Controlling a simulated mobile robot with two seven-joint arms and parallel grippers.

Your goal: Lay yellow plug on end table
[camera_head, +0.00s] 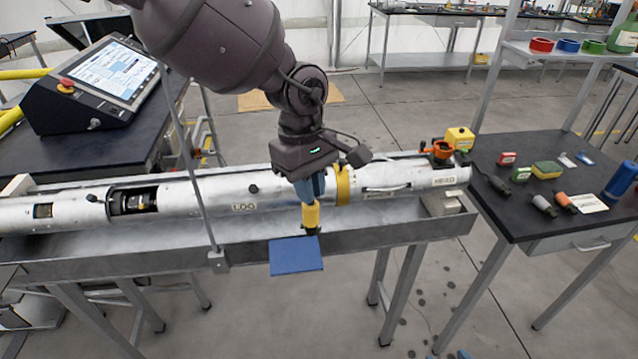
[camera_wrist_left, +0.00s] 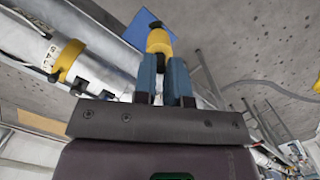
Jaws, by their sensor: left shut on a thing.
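My left gripper (camera_head: 312,190) points down in front of the long silver tube and is shut on the yellow plug (camera_head: 310,216). The plug has a dark lower end and hangs above the blue plate (camera_head: 296,257). In the left wrist view, the plug (camera_wrist_left: 159,40) sits between the blue fingertips of the gripper (camera_wrist_left: 165,75), with its dark tip facing away. The end table (camera_head: 522,226) stands to the right with a black top and a drawer. My right gripper is not in view.
The silver tube (camera_head: 215,192) lies in a metal trough (camera_head: 400,228). The end table carries a sponge (camera_head: 547,170), small red and green boxes, dark and orange-tipped plugs, a white card (camera_head: 588,203) and a blue cylinder (camera_head: 621,180). Its front left part is bare. A thin post (camera_head: 190,150) rises left of my gripper.

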